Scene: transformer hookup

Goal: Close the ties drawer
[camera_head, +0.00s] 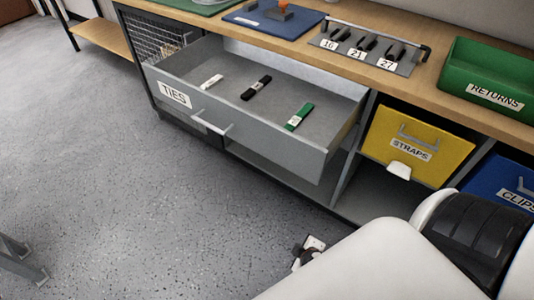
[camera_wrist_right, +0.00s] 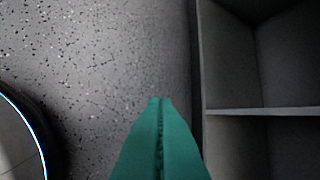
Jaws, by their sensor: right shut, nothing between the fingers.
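The ties drawer (camera_head: 245,128) is a grey drawer labelled TIES, and it stands pulled out from the bench. Its bar handle (camera_head: 212,124) is on the front panel. Inside lie a white tie bundle (camera_head: 211,82), a black one (camera_head: 256,88) and a green one (camera_head: 299,117). My right gripper's teal fingers (camera_wrist_right: 160,103) are shut and empty in the right wrist view, over the floor beside a grey shelf unit. In the head view my right arm covers the lower right and its fingers are hidden. My left gripper is out of view.
A yellow STRAPS bin (camera_head: 415,143) and a blue CLIPS bin (camera_head: 497,187) sit right of the drawer. On the bench top are a green RETURNS tray (camera_head: 490,85), a numbered rack (camera_head: 368,48) and a blue mat (camera_head: 262,20). The floor (camera_head: 120,200) before the drawer is clear.

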